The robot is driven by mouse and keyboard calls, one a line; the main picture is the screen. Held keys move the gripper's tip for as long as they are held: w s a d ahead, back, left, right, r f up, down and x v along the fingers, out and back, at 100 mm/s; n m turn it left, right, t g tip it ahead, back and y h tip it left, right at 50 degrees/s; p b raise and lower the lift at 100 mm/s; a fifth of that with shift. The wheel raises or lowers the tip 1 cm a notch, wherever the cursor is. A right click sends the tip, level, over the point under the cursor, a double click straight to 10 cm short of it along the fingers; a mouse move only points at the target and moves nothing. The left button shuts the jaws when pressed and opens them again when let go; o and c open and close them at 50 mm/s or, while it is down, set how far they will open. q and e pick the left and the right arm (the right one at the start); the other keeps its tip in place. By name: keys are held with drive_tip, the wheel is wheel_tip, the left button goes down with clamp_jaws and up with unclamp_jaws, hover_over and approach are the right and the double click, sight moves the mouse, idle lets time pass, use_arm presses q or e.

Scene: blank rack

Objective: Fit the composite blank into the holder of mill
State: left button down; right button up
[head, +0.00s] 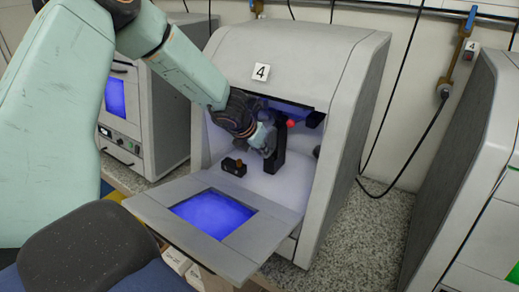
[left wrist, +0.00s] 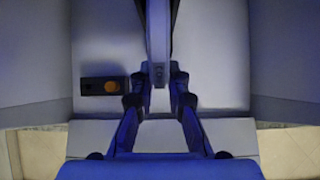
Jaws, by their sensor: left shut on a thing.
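The mill (head: 345,90) marked 4 stands in the middle of the head view with its front door (head: 255,238) folded down. My left gripper (head: 266,142) is inside its chamber, beside a dark upright holder (head: 277,160) with a red ball (head: 291,123) near its top. In the left wrist view the gripper (left wrist: 159,92) is shut on a narrow grey piece, which I take for the composite blank (left wrist: 158,75). The fingers and dim light hide most of it. I cannot tell whether it is seated in the holder. My right gripper is not in view.
A small dark block (head: 234,166) with an orange button (left wrist: 103,87) sits on the chamber floor left of the holder. The chamber walls are close on both sides. Other machines stand left (head: 150,120) and right (head: 470,190). A hose hangs at the right.

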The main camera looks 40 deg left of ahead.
use_arm(q)
drive_tip(key=shift+w+a, duration=0.1)
drive_tip(key=shift+w, duration=0.25)
drive_tip(key=shift+w, duration=0.1)
drive_tip(key=shift+w+f+p, duration=0.2)
drive_tip(key=shift+w+p, duration=0.15)
drive_tip(key=c, duration=1.3)
unclamp_jaws()
drive_tip(key=shift+o, duration=0.2)
